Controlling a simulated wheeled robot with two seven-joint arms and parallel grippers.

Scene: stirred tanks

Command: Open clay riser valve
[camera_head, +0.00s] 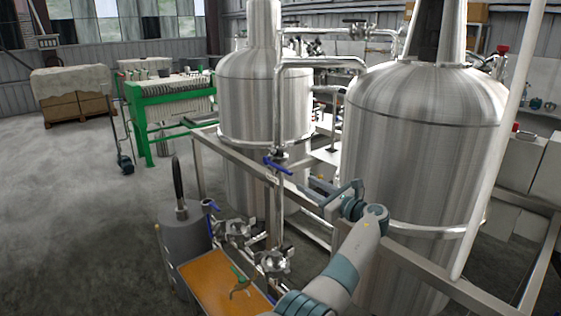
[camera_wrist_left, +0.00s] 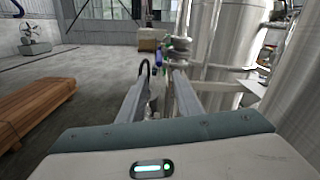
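A blue valve handle (camera_head: 278,165) sits on a vertical steel riser pipe (camera_head: 277,120) between the two tanks. I take it for the clay riser valve, but I read no label. My left gripper (camera_head: 323,190) is to the right of and slightly below this handle, apart from it. In the left wrist view, my left gripper (camera_wrist_left: 160,76) has its two fingers spread with nothing held. A small blue part (camera_wrist_left: 157,57) shows beyond the fingertips, near a pipe with round fittings (camera_wrist_left: 180,45). My right gripper is not in view.
Steel tanks stand left (camera_head: 265,95) and right (camera_head: 425,130) behind a metal frame rail (camera_head: 240,160). Lower down are pipe fittings (camera_head: 273,262), a grey cylinder (camera_head: 183,240) and an orange-topped surface (camera_head: 215,280). A green-framed press (camera_head: 150,100) is behind. The floor at left is open.

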